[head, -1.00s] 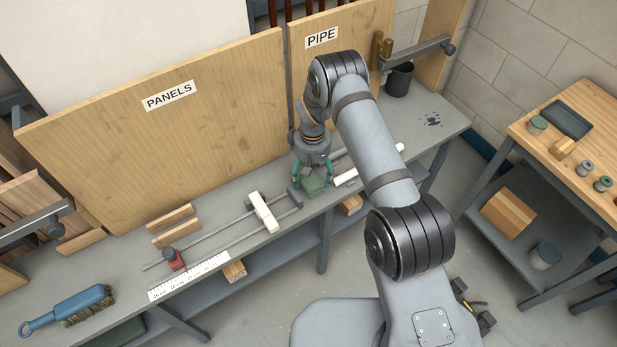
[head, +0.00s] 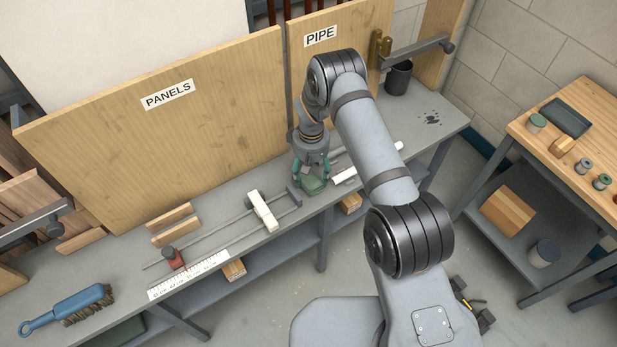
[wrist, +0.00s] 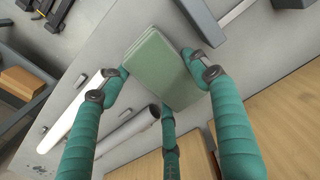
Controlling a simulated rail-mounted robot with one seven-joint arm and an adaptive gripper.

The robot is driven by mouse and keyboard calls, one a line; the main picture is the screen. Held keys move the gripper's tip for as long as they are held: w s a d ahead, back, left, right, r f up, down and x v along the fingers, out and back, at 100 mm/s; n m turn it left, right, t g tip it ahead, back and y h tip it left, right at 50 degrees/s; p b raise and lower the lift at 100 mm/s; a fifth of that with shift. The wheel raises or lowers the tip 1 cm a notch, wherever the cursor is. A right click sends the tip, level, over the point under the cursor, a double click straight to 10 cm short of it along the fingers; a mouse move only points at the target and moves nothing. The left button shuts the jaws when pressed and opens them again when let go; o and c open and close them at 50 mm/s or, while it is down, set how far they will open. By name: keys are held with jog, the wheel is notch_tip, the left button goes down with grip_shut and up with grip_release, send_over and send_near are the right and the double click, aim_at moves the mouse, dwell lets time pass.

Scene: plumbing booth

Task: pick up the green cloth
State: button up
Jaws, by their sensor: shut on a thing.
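The green cloth (head: 314,187) is a small folded pad at the front part of the grey bench, below the PIPE panel. In the wrist view the cloth (wrist: 158,66) lies between the teal fingers, its folded layers showing along one edge. My gripper (head: 311,176) points down over the cloth and is shut on it, with fingers at its sides; the fingers also show in the wrist view (wrist: 152,76). The cloth is at or very near the bench top; I cannot tell whether it touches. The fingers partly hide it in the head view.
A white pipe (head: 346,177) lies just right of the cloth. The PIPE board (head: 335,32) stands close behind. A dark cup (head: 398,78) is at the back right, and a blue brush (head: 68,309) lies far left.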

aim_at(312, 174)
jog(key=shift+r, duration=0.1)
jog(key=shift+w+r+b, duration=0.1)
jog(key=shift+r+b, duration=0.3)
jog(key=shift+r, duration=0.2)
notch_tip(312, 174, up, 3)
jog(key=shift+d+f+b, duration=0.1)
jog(key=shift+d+b, duration=0.05)
jog(key=shift+b, duration=0.55)
jog(key=s+d+r+b, duration=0.3)
jog(key=s+d+r, duration=0.3)
jog(key=s+d, duration=0.1)
jog(key=shift+s+d+r, duration=0.25)
jog(key=shift+d+r, duration=0.15)
jog(key=shift+d, duration=0.5)
jog(key=o, duration=0.5)
jog(key=c, duration=0.4)
